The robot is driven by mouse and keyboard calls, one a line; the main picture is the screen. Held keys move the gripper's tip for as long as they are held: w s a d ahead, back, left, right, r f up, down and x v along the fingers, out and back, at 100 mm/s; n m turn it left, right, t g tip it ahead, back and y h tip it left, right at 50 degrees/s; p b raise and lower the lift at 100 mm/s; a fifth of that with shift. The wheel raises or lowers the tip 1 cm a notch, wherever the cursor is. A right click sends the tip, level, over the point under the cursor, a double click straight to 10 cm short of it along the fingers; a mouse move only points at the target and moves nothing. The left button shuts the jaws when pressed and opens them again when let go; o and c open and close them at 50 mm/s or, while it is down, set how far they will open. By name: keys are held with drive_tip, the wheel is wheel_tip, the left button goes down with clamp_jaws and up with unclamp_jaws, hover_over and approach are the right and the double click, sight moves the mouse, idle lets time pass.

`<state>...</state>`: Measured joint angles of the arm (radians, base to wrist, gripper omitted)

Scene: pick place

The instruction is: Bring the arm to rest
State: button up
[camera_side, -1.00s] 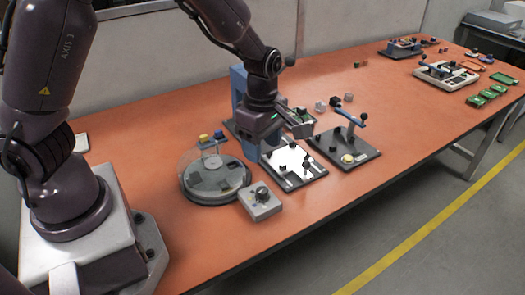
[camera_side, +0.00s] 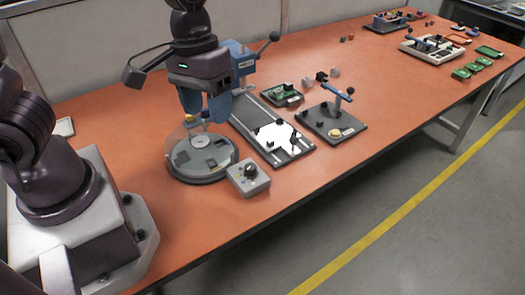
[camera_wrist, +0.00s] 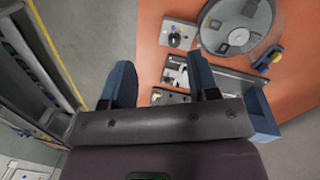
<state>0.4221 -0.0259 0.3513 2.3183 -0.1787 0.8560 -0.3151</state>
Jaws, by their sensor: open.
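My gripper (camera_side: 205,103) hangs fingers-down above the table, near the back of the round turntable and the left side of the blue press. Its two blue fingers are apart, with nothing seen between them. In the wrist view my gripper (camera_wrist: 163,85) also shows its fingers spread and empty, with floor and the table edge beyond them. The orange table (camera_side: 300,215) lies below.
A round turntable (camera_side: 200,172) with a clear cover and a grey knob box (camera_side: 248,180) stand close by. A blue press (camera_side: 240,65), a green board on a dark base (camera_side: 284,95) and a lever fixture (camera_side: 335,120) stand to the right. The front right table is clear.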

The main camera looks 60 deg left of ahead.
drive_tip(key=s+a+r+m+t, duration=0.2)
drive_tip(key=s+r+t, duration=0.1)
drive_tip(key=r, duration=0.2)
drive_tip(key=s+a+r+m+t+y, duration=0.1)
drive_tip(key=s+a+r+m+t, duration=0.1)
drive_tip(key=r, duration=0.3)
drive_tip(key=shift+s+r+t+y, duration=0.3)
drive_tip(key=shift+s+r+t, duration=0.1)
drive_tip(key=shift+s, duration=0.35)
